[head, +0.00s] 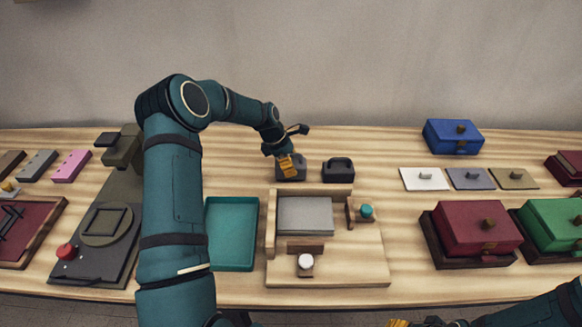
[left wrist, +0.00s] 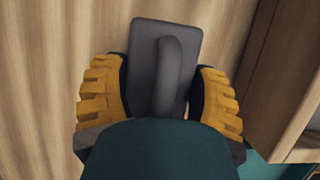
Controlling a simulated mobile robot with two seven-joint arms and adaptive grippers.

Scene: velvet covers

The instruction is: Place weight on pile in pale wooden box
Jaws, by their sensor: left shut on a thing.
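My left gripper (head: 287,165) is behind the pale wooden box and shut on a dark grey weight (head: 297,174). In the left wrist view the weight (left wrist: 148,38) is a block with an arched handle between the yellow fingers. I cannot tell whether it touches the table. A second dark weight (head: 338,174) with a handle stands just to its right. The pale wooden box (head: 345,268) has low walls at the back and left; a grey pile of flat sheets (head: 305,216) lies in its back left corner. My right gripper (head: 410,323) shows only partly at the bottom edge.
A teal tray (head: 232,234) lies left of the box. Blocks with a teal knob (head: 366,211) and a white knob (head: 306,261) stand beside the pile. Red (head: 476,230) and blue (head: 453,136) boxes and small plates are to the right. A dark press stands left.

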